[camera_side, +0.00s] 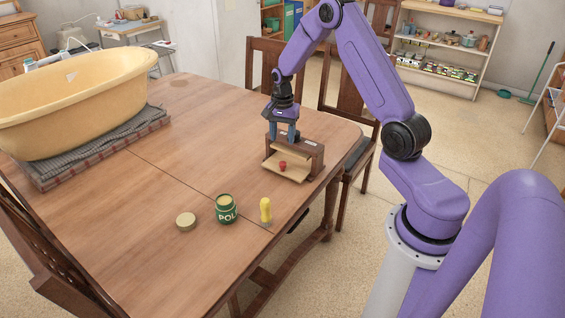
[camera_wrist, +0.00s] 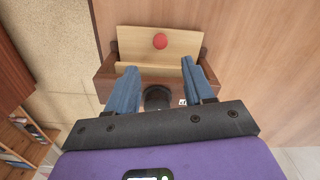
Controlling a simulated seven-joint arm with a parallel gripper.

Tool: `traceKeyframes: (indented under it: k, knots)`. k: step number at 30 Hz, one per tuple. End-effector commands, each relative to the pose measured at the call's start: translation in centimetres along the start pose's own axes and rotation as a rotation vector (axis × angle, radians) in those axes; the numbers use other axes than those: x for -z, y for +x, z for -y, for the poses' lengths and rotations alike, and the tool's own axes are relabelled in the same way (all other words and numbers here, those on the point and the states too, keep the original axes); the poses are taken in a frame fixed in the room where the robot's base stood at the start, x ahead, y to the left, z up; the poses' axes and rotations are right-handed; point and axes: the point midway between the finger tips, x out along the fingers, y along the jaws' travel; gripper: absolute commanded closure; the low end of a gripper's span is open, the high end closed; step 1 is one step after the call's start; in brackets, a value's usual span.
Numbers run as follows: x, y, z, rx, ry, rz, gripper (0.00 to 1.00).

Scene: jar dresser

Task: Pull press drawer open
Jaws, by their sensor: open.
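The press (camera_side: 313,158) is a small dark-brown wooden box standing near the table's far right edge. A pale wooden part with a low front lip (camera_side: 287,172) projects from its front, and a red knob (camera_side: 283,166) shows there; whether this part is the drawer or a fixed shelf I cannot tell. In the wrist view the pale part (camera_wrist: 135,42) and red knob (camera_wrist: 160,41) lie beyond my fingertips. My gripper (camera_side: 283,138) points down over the press, open and empty, its blue fingers (camera_wrist: 160,68) apart above the box. A dark round piece (camera_wrist: 158,97) shows between them.
A green labelled jar (camera_side: 226,212), a round lid (camera_side: 186,221) and a yellow-handled tool (camera_side: 265,210) stand on the table in front of the press. The table's middle is clear.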

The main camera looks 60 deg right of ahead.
Motion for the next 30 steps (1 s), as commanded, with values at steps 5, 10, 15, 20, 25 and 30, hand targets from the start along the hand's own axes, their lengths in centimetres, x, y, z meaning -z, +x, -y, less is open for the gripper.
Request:
traceKeyframes:
  k: [5, 10, 15, 20, 25, 30]
  knots:
    - [0.0, 3.5, -0.1, -0.004, 0.000, 0.003, 0.48]
    - [0.0, 6.6, -0.1, -0.003, -0.001, 0.002, 0.48]
    - [0.0, 9.1, 0.0, -0.001, -0.002, 0.001, 0.48]
    - [0.0, 10.6, 0.0, 0.000, -0.001, 0.000, 0.48]
    - [0.0, 11.2, 0.0, 0.001, -0.001, -0.001, 0.48]
    - [0.0, 11.2, 0.0, 0.001, -0.001, -0.001, 0.48]
